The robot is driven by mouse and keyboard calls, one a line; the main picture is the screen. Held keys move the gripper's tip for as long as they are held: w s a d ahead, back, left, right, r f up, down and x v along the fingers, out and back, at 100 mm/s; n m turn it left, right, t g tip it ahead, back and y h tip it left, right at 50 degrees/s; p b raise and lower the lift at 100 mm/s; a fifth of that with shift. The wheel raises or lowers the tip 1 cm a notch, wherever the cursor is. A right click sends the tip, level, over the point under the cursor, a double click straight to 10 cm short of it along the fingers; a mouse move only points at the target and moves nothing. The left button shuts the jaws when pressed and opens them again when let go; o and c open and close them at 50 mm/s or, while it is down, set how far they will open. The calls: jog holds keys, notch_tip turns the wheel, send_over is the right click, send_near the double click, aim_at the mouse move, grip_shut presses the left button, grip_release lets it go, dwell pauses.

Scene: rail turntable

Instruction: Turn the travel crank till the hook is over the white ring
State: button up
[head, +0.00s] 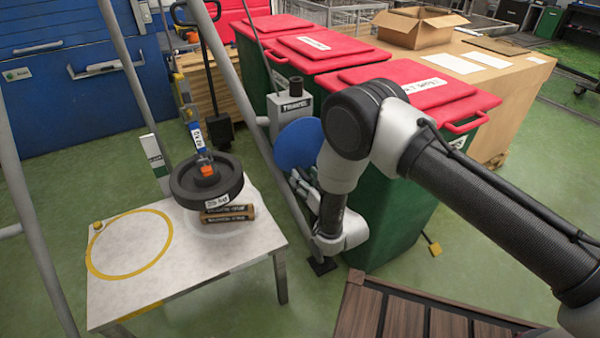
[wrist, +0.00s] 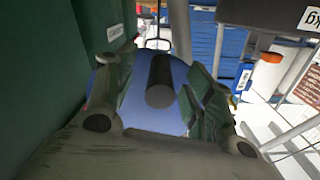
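The travel crank is a blue disc (head: 298,143) beside a grey box (head: 290,108) with a label. The disc also shows in the wrist view with a black handle (wrist: 161,80) sticking out towards me. My gripper (wrist: 158,92) is open, with its fingers on either side of this handle and gaps visible. A dark round weight (head: 207,182) is over the right part of the pale table (head: 185,270), below a blue hanging piece (head: 198,137). The hook itself is not clear.
Green bins with red lids (head: 395,85) stand close behind my arm. Slanting grey poles (head: 245,105) frame the table. A brown slatted surface (head: 410,318) is at the front right. Brown labelled blocks (head: 228,214) lie below the weight.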

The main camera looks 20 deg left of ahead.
grip_shut()
jog(key=shift+w+d, duration=0.1)
jog(key=shift+w, duration=0.05)
jog(key=shift+w+d+f, duration=0.1)
jog(key=shift+w+d, duration=0.55)
jog(key=shift+w, duration=0.05)
jog(key=shift+w+d, duration=0.15)
jog(key=shift+w, duration=0.05)
jog(key=shift+o, duration=0.8)
grip_release()
jog(key=shift+w, duration=0.1)
